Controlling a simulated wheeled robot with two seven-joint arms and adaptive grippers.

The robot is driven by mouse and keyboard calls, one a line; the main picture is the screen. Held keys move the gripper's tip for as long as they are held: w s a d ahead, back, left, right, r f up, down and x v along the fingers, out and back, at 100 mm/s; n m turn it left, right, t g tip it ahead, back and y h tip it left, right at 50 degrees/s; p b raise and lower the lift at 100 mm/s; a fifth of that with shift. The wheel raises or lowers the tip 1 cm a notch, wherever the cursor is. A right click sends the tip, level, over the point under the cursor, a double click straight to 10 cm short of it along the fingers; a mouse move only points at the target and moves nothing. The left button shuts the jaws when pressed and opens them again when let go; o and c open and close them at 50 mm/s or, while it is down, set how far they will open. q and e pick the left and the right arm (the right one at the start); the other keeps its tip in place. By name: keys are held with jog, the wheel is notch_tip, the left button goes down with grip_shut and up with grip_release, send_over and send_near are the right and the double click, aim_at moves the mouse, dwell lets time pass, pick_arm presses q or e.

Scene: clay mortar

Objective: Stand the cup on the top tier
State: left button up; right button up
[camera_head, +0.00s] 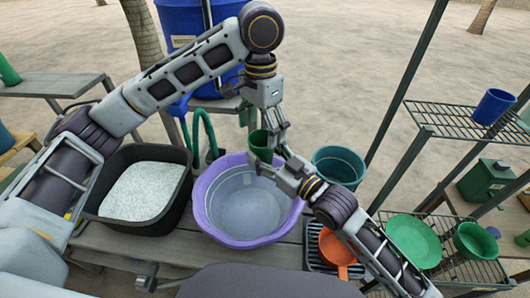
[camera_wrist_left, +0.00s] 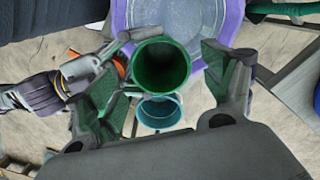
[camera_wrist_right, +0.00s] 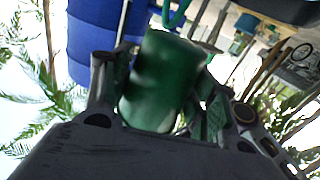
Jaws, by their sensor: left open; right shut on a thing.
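A green cup (camera_head: 260,141) is held in the air above the back edge of the purple basin (camera_head: 203,215). My right gripper (camera_head: 272,160) is shut on it; the right wrist view shows the cup (camera_wrist_right: 160,82) between the fingers. In the left wrist view I look into the cup's open, seemingly empty mouth (camera_wrist_left: 161,66). My left gripper (camera_head: 277,128) is open close above the cup, its fingers spread on either side. Whether they touch it is hard to tell. The wire rack's top tier (camera_head: 450,118) stands at the right and holds a blue cup (camera_head: 493,106).
Water lies in the basin. A black tub of white granules (camera_head: 180,212) stands left of it, a teal bucket (camera_head: 340,165) right of it. The rack's lower tier holds a green plate (camera_head: 413,240) and a green bowl (camera_head: 474,240). The top tier is mostly bare left of the blue cup.

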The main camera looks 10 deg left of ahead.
pick_arm(q)
jog(key=shift+r, duration=2.35)
jog(key=shift+w, duration=0.1)
